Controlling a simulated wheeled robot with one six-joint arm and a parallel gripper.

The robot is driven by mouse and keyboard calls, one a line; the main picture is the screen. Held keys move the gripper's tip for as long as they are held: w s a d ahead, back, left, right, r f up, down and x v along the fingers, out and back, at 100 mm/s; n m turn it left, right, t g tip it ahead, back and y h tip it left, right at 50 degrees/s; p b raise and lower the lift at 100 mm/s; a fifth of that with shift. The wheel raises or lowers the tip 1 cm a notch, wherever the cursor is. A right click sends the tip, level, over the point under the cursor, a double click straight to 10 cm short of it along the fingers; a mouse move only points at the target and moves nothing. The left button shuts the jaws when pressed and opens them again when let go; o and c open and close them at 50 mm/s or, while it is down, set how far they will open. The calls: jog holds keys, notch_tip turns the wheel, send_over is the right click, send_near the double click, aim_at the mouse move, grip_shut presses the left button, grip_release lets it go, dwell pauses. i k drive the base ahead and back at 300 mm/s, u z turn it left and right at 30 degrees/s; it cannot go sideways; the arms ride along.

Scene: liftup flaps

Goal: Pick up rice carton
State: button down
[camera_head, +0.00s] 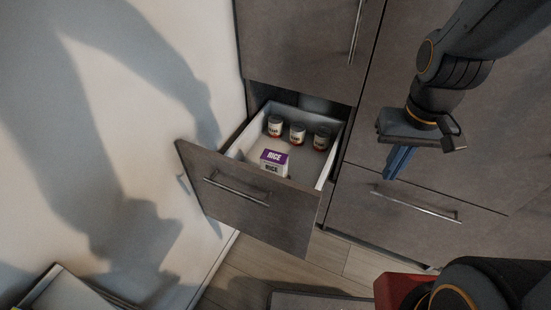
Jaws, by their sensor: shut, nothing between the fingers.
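The rice carton (273,161), white and purple with "RICE" on it, stands in the open drawer (238,208), close behind the drawer front. Its lower part is hidden by the drawer front. My gripper (394,172) has blue fingers that are shut and empty. In the picture it is to the right of the drawer, in front of the grey cabinet fronts, apart from the carton.
Several small cans stand in a row at the back of the drawer, one of them in the middle (297,134). A closed drawer handle (417,203) lies below my gripper. A wall (130,120) bounds the left side. Wooden floor (330,262) shows below.

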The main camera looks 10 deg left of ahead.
aim_at(272, 161)
jog(key=u, duration=1)
jog(key=k, duration=0.45)
jog(key=z, duration=1.15)
jog(key=i, duration=0.6)
jog(key=u, duration=0.8)
